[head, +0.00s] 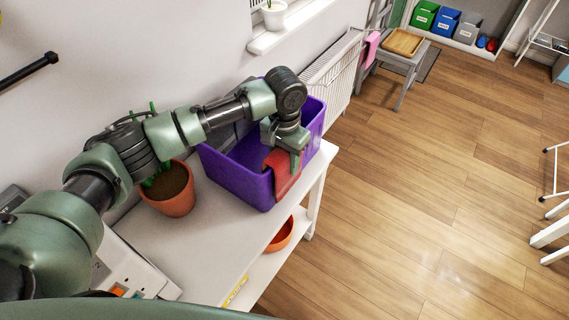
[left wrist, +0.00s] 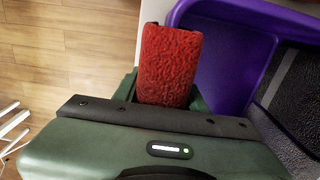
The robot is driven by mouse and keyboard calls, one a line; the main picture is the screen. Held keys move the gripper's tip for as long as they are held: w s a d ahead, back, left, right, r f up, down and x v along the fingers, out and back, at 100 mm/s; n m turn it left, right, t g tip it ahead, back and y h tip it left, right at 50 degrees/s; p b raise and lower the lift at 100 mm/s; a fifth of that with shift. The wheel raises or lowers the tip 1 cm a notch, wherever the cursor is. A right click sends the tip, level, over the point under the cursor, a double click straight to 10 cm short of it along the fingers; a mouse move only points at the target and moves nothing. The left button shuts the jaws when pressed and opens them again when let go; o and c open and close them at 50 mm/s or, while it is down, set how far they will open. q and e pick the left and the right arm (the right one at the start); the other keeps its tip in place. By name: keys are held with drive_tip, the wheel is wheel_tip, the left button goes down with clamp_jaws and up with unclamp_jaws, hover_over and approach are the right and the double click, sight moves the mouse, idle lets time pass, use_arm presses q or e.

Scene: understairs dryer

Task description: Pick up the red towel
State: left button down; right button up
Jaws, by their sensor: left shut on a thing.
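The red towel (head: 284,176) hangs over the front wall of the purple bin (head: 240,181), in the head view. My left gripper (head: 287,158) reaches down at the bin's front right corner and is shut on the towel. In the left wrist view the red towel (left wrist: 169,65) stands out between the green fingers (left wrist: 160,98), with the purple bin (left wrist: 222,55) beside it on the right. The lower finger tips are hidden behind the towel. My right gripper is in neither view.
The purple bin stands on a white table (head: 215,235) with a potted plant (head: 170,192) to its left. An orange bowl (head: 281,236) sits on the shelf below. A radiator (head: 333,75) is behind. The wooden floor (head: 430,190) at right is mostly clear.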

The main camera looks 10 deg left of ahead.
use_arm(q)
wheel_tip(320, 180, up, 19)
drive_tip(key=b, duration=0.1)
drive_tip(key=shift+f+b, duration=0.15)
drive_tip(key=shift+b, duration=0.15)
idle(0.4)
